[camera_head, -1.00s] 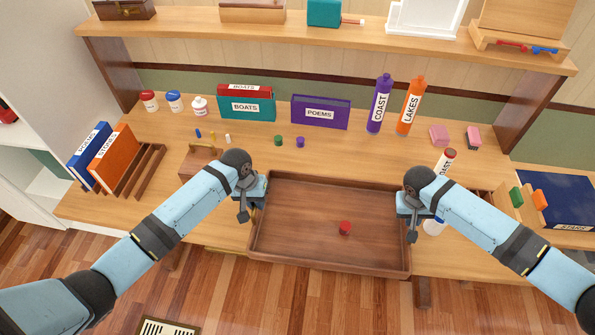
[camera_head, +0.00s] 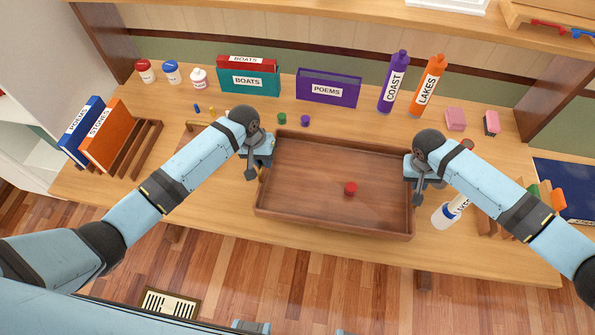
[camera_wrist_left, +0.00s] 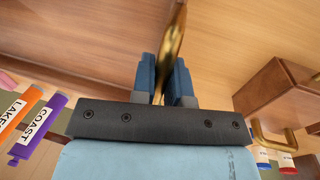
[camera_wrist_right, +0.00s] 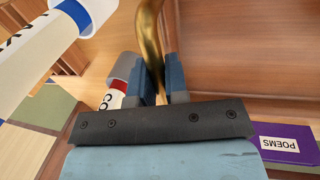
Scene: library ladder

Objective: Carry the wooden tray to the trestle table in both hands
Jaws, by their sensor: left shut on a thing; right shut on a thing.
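The wooden tray (camera_head: 330,225) is dark brown with low walls and holds a small red piece (camera_head: 351,188). It is over the front middle of the light wood table (camera_head: 205,225); I cannot tell whether it touches the top. My left gripper (camera_head: 259,172) is shut on the brass handle at the tray's left end, and the handle shows between its fingers in the left wrist view (camera_wrist_left: 165,80). My right gripper (camera_head: 416,184) is shut on the handle at the right end; the brass handle (camera_wrist_right: 151,40) shows in the right wrist view.
Behind the tray stand a teal BOATS box (camera_head: 247,81), a purple POEMS box (camera_head: 328,88), and COAST (camera_head: 393,82) and LAKES (camera_head: 428,86) bottles. A white bottle (camera_head: 443,214) is close by the right gripper. Small green (camera_head: 282,118) and purple (camera_head: 305,120) pieces lie just behind the tray.

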